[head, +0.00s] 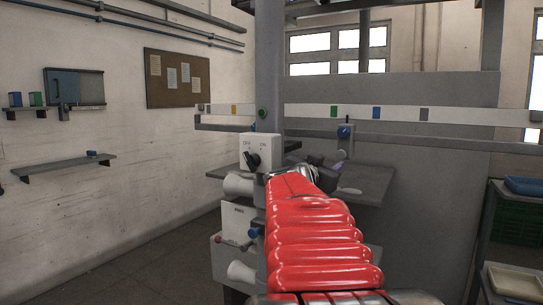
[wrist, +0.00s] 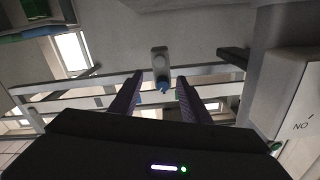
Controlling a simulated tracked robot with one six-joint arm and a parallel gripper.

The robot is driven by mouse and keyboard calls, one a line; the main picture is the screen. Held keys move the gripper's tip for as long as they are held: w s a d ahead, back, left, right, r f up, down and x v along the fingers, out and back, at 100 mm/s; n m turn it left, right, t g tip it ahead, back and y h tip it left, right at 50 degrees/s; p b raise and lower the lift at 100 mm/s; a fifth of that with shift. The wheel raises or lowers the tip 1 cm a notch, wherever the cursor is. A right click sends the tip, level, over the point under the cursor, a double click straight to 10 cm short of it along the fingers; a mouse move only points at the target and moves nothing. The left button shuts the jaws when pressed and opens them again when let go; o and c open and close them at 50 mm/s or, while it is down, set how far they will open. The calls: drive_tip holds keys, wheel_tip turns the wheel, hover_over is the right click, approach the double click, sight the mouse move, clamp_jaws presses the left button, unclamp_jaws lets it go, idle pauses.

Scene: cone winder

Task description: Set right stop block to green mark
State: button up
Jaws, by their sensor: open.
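The right stop block (head: 346,142), grey with a blue knob (head: 344,131), sits on the lower grey bar below the white marked strip (head: 300,112). It stands a little right of the green mark (head: 334,111) and left of the blue mark (head: 376,113). In the wrist view the block (wrist: 160,62) and its knob (wrist: 162,87) lie between the fingers, beyond their tips. My gripper (wrist: 158,90) is open and empty, facing the knob. In the head view the dark gripper (head: 320,168) is below and left of the block, partly hidden by my red sleeve.
A grey post (head: 268,60) and a white switch box (head: 261,152) stand left of my gripper. A grey shelf (head: 370,183) lies below the bar. Crates (head: 518,218) stand at right.

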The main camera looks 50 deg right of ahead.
sight(340, 155)
drive_tip(key=d, duration=0.4)
drive_tip(key=w+d, duration=0.1)
drive_tip(key=d, duration=0.7)
drive_tip(key=shift+w, duration=0.4)
drive_tip(key=shift+c, duration=0.3)
clamp_jaws()
